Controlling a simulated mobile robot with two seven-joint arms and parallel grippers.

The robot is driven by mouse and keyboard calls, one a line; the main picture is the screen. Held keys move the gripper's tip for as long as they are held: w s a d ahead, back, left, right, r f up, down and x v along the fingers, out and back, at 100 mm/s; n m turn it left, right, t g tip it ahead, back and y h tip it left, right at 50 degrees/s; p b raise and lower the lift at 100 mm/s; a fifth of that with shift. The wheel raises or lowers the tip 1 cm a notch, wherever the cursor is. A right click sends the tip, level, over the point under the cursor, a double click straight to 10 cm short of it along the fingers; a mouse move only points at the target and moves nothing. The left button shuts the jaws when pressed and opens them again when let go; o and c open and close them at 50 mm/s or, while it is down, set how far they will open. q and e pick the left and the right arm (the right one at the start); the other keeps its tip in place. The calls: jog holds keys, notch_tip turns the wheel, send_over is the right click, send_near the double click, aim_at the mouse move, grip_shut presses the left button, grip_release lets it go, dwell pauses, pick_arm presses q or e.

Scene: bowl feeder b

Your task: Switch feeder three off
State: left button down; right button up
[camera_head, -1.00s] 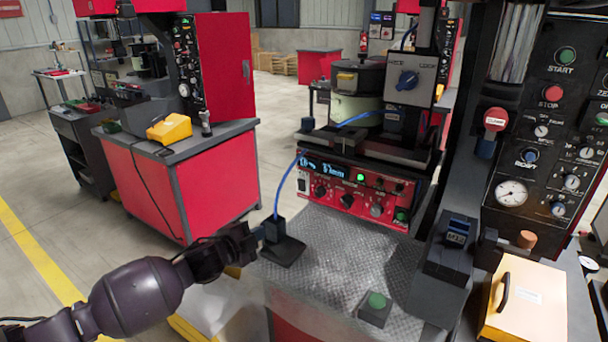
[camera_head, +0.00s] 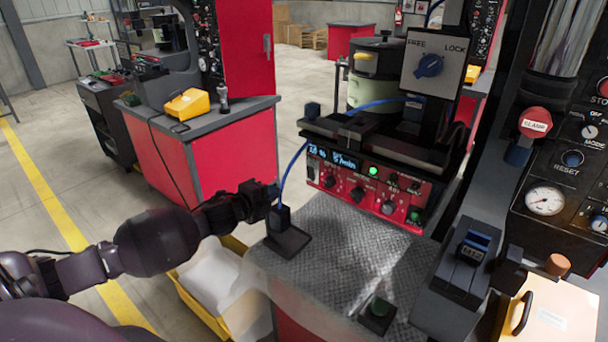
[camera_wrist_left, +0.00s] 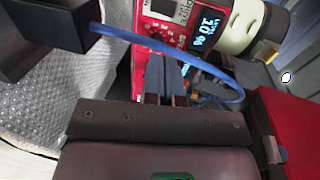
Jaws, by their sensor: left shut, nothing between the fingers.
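A red control box (camera_head: 368,190) with a lit blue display, several black knobs and a glowing green lamp sits under the bowl feeder on the metal bench. Its left end has a small dark switch (camera_head: 312,170). No number naming it feeder three is readable. My left gripper (camera_head: 272,192) is shut and empty, left of the box and beside a black block (camera_head: 286,230) with a blue cable. In the left wrist view the shut fingers (camera_wrist_left: 163,68) point at the red box (camera_wrist_left: 148,60), its display (camera_wrist_left: 204,36) beside them; they hide part of its face. My right gripper is out of view.
The blue cable (camera_head: 292,172) rises from the block near my left gripper. A FREE/LOCK knob (camera_head: 429,65) stands above the box. A dark column and gauge panel (camera_head: 545,199) bound the right side.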

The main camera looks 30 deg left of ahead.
pick_arm(q)
send_near(309, 170)
jog(key=f, duration=0.2)
jog(key=x, duration=0.3)
jog(key=r+x, duration=0.1)
jog(key=x, duration=0.1)
jog(key=shift+w+d, duration=0.1)
jog(key=shift+w, duration=0.9)
jog(key=shift+w+r, duration=0.2)
jog(key=shift+w, duration=0.25)
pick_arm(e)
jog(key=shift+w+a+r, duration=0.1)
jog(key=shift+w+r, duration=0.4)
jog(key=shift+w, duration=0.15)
pick_arm(q)
jog(key=shift+s, duration=0.15)
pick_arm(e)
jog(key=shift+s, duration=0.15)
